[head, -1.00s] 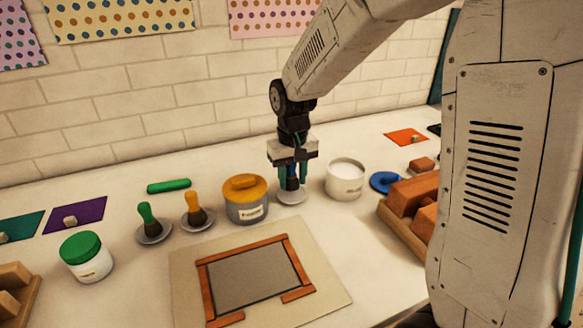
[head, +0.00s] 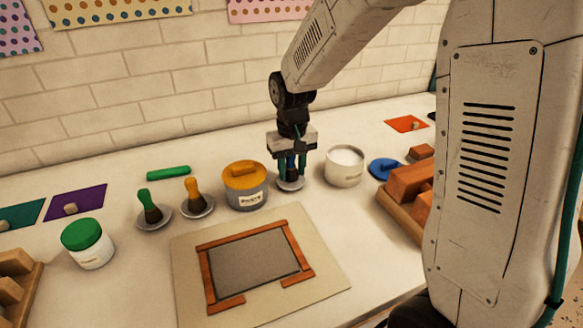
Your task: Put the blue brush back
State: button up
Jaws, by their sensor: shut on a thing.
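My gripper (head: 291,170) points straight down at the back middle of the table. It is shut on the blue brush (head: 291,162), whose handle shows between the fingers. The brush is upright, with its dark bristle end low over a small pale saucer (head: 290,186). Whether the bristles touch the saucer I cannot tell. To the left, a green brush (head: 149,205) and an orange brush (head: 193,195) stand upright on saucers of their own.
A grey pot with an orange lid (head: 246,186) stands close left of my gripper. An open white pot (head: 344,168) stands close right, with a blue lid (head: 385,168) beyond. A board with a wooden frame (head: 330,282) lies in front.

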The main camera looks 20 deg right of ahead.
jog(key=shift+f, duration=0.6)
dwell(0.4)
jog(key=o, duration=1.6)
jog(key=shift+r, duration=4.5)
jog(key=shift+s, duration=0.1)
jog(key=s+d+r, duration=0.1)
jog(key=s+r, duration=0.2)
jog(key=s, duration=1)
jog(key=s+d+r+t, duration=0.1)
jog(key=s+d+r, duration=0.1)
jog(key=s, duration=1.2)
jog(key=shift+r, duration=0.7)
